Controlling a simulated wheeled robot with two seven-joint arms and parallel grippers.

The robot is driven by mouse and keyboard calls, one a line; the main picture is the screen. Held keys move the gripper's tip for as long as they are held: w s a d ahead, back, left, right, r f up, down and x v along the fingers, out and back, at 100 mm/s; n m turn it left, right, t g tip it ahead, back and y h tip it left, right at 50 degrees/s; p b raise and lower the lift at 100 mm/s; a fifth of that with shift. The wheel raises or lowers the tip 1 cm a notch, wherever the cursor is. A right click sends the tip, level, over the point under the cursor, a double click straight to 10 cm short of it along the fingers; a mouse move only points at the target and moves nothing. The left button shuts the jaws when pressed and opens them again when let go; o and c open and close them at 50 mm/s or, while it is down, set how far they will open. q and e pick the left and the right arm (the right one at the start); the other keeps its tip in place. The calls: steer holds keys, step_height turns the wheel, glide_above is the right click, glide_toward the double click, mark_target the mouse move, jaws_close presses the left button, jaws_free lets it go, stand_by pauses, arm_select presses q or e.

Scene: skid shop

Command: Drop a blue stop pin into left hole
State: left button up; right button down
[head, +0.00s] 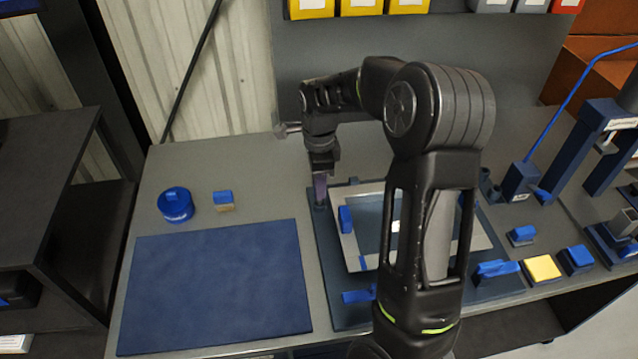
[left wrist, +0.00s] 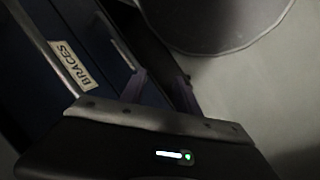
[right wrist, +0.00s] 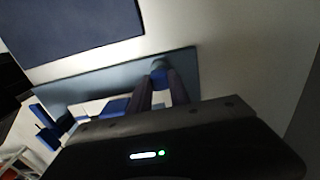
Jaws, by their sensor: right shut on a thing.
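My right gripper (head: 320,196) points down at the back left corner of the dark blue fixture base (head: 335,300). In the right wrist view its fingers (right wrist: 162,82) are shut on a small blue piece, the stop pin (right wrist: 158,72), over the base edge. The pin's lower end and the left hole are hidden. A light grey frame (head: 347,250) lies on the base, partly behind my right arm. My left gripper (left wrist: 160,85) is out of the head view; its fingers stand apart, with nothing seen between them, near a dark bin labelled BRACES (left wrist: 70,65).
A blue mat (head: 215,290) lies left of the base. A round blue tin (head: 175,204) and a small blue-topped block (head: 223,200) stand behind it. Blue clamps, a yellow block (head: 541,268) and a dark blue stand (head: 600,150) crowd the right side.

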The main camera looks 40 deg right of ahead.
steer(key=shift+f+b, duration=0.4)
steer(key=shift+f, duration=0.3)
stand_by(0.6)
steer(key=c, duration=0.7)
jaws_free()
steer(key=shift+c, duration=0.2)
steer(key=shift+r+p, duration=2.65)
steer(key=shift+r, duration=0.85)
